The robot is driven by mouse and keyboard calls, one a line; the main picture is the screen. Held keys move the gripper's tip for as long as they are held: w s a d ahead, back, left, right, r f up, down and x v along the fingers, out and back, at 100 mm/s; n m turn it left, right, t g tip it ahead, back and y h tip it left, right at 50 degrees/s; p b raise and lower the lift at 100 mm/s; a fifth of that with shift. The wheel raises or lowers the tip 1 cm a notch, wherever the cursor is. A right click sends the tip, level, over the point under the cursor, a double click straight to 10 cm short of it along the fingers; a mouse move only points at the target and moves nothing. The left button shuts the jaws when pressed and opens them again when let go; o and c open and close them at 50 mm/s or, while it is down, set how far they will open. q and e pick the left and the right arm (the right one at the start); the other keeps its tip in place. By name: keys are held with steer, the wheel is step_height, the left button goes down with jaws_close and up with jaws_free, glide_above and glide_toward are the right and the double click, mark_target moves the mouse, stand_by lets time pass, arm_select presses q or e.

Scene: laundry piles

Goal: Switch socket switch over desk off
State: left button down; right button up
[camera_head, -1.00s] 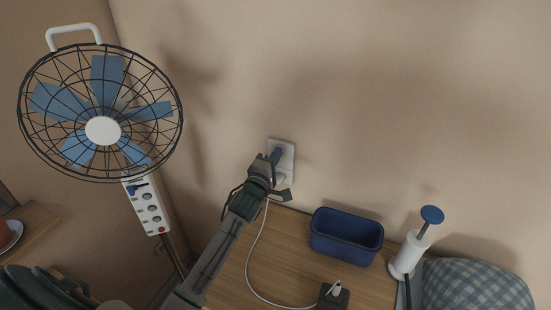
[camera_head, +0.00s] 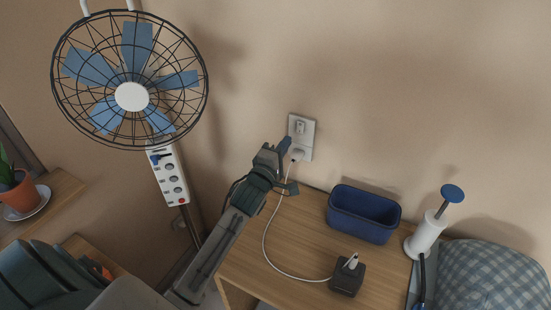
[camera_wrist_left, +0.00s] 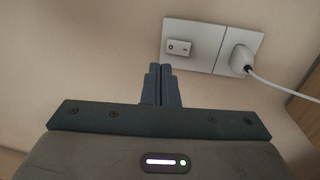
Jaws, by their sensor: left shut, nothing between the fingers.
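A white wall socket plate (camera_head: 308,139) is on the wall just above the desk (camera_head: 290,229). Its rocker switch (camera_head: 299,127) is in the upper part, and a white plug (camera_head: 297,154) with a cable sits in the lower part. In the left wrist view the switch (camera_wrist_left: 179,47) is on the left half of the plate and the plug (camera_wrist_left: 240,61) is on the right. My left gripper (camera_head: 284,147) is shut and empty, beside the plate's lower left. In the wrist view its fingertips (camera_wrist_left: 160,70) are just below and left of the switch. My right gripper is not in view.
A dark blue bin (camera_head: 363,213), a black adapter block (camera_head: 347,279) and a white pump-like item (camera_head: 428,232) stand on the desk. A fan (camera_head: 131,96) and a power strip (camera_head: 168,175) are at left. The white cable (camera_head: 266,247) crosses the desk.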

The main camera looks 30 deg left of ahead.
arm_select(q)
steer(key=s, duration=0.1)
steer(key=s+b, duration=0.1)
steer(key=s, duration=0.1)
steer(key=s+r, duration=0.1)
steer(key=s, duration=0.1)
steer(key=shift+s+d, duration=0.1)
steer(key=shift+s, duration=0.1)
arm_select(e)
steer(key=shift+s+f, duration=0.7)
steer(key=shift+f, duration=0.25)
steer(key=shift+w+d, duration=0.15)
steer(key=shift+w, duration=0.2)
